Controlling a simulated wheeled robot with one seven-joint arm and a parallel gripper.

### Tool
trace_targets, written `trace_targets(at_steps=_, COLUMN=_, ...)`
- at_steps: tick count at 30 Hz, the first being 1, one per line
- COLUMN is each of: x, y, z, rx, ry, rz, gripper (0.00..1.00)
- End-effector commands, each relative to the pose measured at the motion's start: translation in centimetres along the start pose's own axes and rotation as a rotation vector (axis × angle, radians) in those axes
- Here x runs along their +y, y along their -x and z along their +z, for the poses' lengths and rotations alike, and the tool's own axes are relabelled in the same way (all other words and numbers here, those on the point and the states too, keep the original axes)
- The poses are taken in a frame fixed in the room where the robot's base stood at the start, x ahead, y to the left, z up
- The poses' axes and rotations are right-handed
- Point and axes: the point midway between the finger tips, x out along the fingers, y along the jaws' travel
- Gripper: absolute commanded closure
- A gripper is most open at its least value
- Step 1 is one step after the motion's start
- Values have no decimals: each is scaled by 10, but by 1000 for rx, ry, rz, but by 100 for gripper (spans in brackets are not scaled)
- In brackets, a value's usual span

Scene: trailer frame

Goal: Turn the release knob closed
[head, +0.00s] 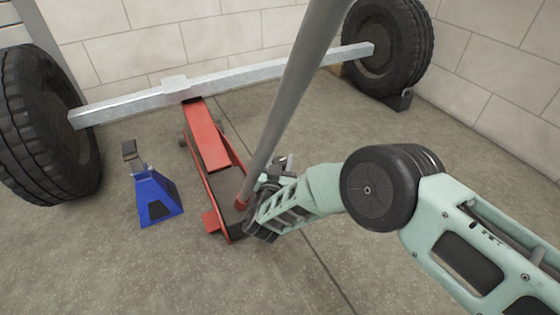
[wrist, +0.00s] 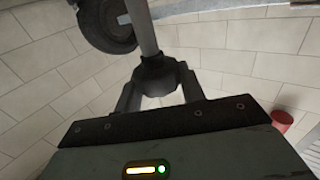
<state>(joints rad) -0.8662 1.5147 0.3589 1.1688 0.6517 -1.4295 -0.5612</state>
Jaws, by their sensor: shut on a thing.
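The red floor jack (head: 206,140) stands on the floor under the metal axle beam, with its long grey handle (head: 293,85) slanting up to the right. My gripper (head: 262,190) is low at the handle's foot, beside the jack's near end. In the wrist view my gripper (wrist: 160,98) has its two fingers on either side of a dark faceted knob (wrist: 158,73), which appears to be the release knob. A grey rod rises from it in that view. The gripper is shut on this knob. My gripper hides the knob in the head view, and its turn angle cannot be told.
A blue jack stand (head: 155,196) stands left of the jack. Tyres stand at left (head: 45,125) and back right (head: 385,45), joined by the axle beam (head: 235,78). A block wall closes the back. The floor in front is clear.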

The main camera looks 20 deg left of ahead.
Motion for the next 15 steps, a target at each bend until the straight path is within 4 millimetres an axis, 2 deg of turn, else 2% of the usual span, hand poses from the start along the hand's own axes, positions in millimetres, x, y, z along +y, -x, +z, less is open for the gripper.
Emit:
trace_targets(at_steps=2, x=0, y=0, z=1, rx=-2, ry=1, rz=0, gripper=83)
trace_targets(at_steps=3, x=0, y=0, z=1, rx=-2, ry=1, rz=0, gripper=52)
trace_targets(at_steps=4, x=0, y=0, z=1, rx=-2, ry=0, rz=0, gripper=44)
trace_targets(at_steps=5, x=0, y=0, z=1, rx=-2, ry=1, rz=0, gripper=40)
trace_targets(at_steps=15, x=0, y=0, z=0, rx=0, ry=0, rz=-1, gripper=40)
